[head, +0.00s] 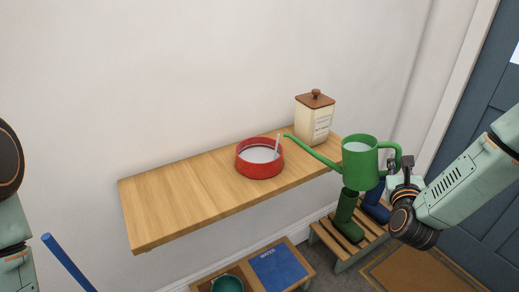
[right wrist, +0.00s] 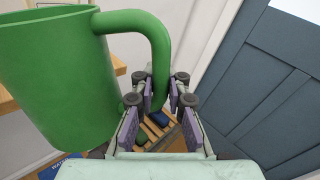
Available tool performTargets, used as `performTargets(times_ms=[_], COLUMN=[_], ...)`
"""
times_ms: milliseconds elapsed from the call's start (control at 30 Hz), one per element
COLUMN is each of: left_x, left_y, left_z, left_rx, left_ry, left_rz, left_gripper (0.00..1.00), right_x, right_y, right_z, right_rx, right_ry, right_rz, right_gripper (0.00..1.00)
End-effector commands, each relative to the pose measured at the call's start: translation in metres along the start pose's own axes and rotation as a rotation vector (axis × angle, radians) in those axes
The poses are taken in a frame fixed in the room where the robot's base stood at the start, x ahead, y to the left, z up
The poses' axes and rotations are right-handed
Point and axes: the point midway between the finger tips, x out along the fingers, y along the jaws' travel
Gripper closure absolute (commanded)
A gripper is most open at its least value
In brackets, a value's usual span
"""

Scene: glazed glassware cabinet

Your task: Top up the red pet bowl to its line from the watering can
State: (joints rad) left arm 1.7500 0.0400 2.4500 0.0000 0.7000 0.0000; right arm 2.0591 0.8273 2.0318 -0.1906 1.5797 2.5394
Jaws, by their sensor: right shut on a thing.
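The red pet bowl (head: 259,158) sits on the wooden shelf with pale liquid inside; I cannot make out its line. The green watering can (head: 359,162) is held in the air off the shelf's right end, close to upright, with water showing in its open top. Its spout reaches left, the tip above the bowl's right rim. A thin pale streak, like water, runs from near the tip into the bowl. My right gripper (head: 401,169) is shut on the can's handle; the right wrist view shows the fingers (right wrist: 160,88) either side of the handle (right wrist: 157,45). My left gripper is out of view.
On the shelf (head: 165,200), a lidded cream canister (head: 315,118) stands behind the spout. The shelf's left half is clear.

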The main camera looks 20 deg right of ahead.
Motion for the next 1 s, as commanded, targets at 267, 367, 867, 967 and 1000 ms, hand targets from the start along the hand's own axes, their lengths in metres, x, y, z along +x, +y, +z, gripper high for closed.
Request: performTargets(times_ms=[267, 367, 867, 967, 1000], left_x=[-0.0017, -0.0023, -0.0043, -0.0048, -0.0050], left_y=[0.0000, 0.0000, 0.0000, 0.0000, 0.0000], left_z=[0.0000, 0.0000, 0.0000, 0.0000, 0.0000], left_rx=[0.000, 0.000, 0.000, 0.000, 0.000], left_ry=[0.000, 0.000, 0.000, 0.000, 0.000], left_rz=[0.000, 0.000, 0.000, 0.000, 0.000], left_gripper=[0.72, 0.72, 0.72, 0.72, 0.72], right_x=[0.0010, 0.0009, 0.0010, 0.0010, 0.0009], right_y=[0.0003, 0.0004, 0.0014, 0.0014, 0.0014], right_z=[0.0034, 0.0040, 0.0056, 0.0060, 0.0062], right_rx=[-0.006, -0.009, -0.022, -0.024, -0.025], right_ry=[-0.005, -0.005, -0.004, -0.004, -0.004], right_rz=[-0.002, -0.002, -0.001, -0.001, -0.001], right_gripper=[1.00, 1.00, 1.00, 1.00, 1.00])
